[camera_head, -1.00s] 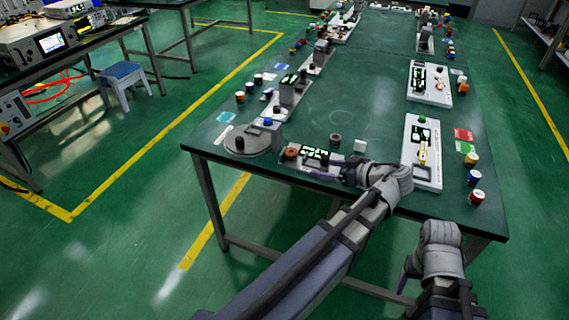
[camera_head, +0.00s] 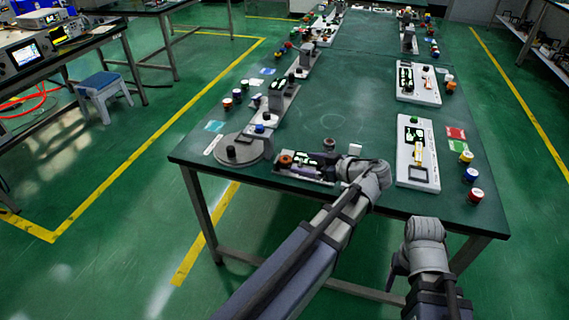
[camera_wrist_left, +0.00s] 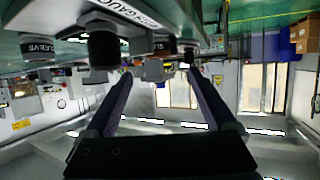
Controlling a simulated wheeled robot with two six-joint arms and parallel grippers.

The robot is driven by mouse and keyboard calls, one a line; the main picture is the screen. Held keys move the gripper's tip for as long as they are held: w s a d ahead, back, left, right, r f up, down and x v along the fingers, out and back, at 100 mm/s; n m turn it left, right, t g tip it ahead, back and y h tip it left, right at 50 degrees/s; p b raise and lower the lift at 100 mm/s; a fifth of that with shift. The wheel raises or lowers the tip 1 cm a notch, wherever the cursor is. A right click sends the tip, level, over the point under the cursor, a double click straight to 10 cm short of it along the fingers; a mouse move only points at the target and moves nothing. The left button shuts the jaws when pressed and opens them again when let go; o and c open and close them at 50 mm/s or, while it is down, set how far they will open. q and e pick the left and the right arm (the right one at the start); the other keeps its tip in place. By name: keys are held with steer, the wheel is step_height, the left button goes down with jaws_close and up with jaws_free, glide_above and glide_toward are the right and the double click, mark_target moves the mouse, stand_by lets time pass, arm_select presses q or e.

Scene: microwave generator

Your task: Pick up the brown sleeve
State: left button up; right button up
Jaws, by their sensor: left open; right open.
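A small orange-brown round piece (camera_head: 285,161), which looks like the brown sleeve, stands at the left end of a light plate near the table's front edge. A darker grey-brown cylinder (camera_head: 329,144) stands just behind this plate. My left gripper (camera_head: 318,167) reaches in low over the plate, pointing left, right of the orange-brown piece and apart from it. In the left wrist view its two fingers (camera_wrist_left: 158,72) are spread with nothing between them; dark cylinders (camera_wrist_left: 103,48) show beyond at the top. My right gripper (camera_head: 396,264) hangs in front of the table edge, its fingertips hard to make out.
A grey round base with a dark knob (camera_head: 232,153) stands left of the plate. A white panel (camera_head: 417,155) lies to the right, with coloured cylinders (camera_head: 471,175) beyond it. A small white block (camera_head: 355,150) stands behind my left wrist. The table's middle is clear.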

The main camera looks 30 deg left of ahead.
mark_target(286, 159)
arm_select(q)
steer(key=shift+x, duration=0.95)
steer(key=b+x, duration=0.2)
steer(key=x, duration=0.2)
steer(key=shift+w+a+f, duration=0.1)
steer(key=shift+w+f, duration=0.05)
steer(key=shift+f, duration=0.15)
steer(key=shift+w+a, duration=0.1)
steer(key=shift+a, duration=0.3)
steer(key=shift+c, duration=0.3)
jaws_close()
